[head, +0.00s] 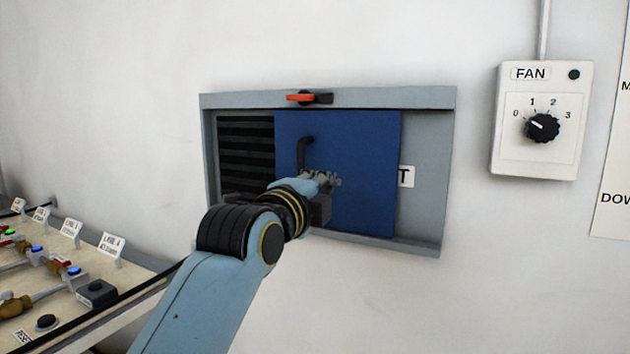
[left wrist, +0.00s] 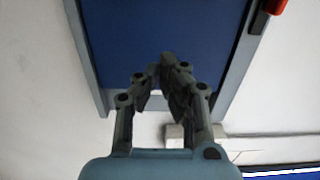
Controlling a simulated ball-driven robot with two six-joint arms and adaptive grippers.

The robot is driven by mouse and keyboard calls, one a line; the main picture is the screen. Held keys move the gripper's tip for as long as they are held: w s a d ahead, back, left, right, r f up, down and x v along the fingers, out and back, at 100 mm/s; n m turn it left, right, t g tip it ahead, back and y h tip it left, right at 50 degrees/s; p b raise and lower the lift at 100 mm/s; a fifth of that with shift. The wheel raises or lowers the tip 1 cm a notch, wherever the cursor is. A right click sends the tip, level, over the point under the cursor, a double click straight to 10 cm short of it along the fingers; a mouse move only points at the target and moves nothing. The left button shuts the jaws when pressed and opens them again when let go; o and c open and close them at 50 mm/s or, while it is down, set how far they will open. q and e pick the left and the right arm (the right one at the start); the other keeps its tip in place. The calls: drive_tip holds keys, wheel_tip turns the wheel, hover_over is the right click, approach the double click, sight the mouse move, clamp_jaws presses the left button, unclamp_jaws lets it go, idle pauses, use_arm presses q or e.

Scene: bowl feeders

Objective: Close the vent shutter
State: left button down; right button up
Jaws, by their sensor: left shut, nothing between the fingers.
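The vent shutter is a blue panel (head: 362,165) in a grey frame (head: 426,238) on the wall. It covers the middle of the frame; black slats (head: 245,158) show uncovered to its left, and bare grey backing shows to its right. A black handle (head: 304,152) stands on the panel's left part; its lower end is hidden by my gripper. My left gripper (head: 325,180) is shut and empty in front of the panel, just below and right of the handle; contact cannot be told. In the left wrist view its fingers (left wrist: 163,72) show against the blue panel (left wrist: 150,30). My right gripper is out of view.
A red and black latch (head: 308,98) sits on the frame's top rail. A label (head: 406,176) is partly covered by the panel's right edge. A fan dial box (head: 543,120) hangs at right. A bench with valves and buttons (head: 70,262) stands at lower left.

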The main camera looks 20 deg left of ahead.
use_arm(q)
drive_tip(key=w+a, duration=0.4)
drive_tip(key=shift+w, duration=0.4)
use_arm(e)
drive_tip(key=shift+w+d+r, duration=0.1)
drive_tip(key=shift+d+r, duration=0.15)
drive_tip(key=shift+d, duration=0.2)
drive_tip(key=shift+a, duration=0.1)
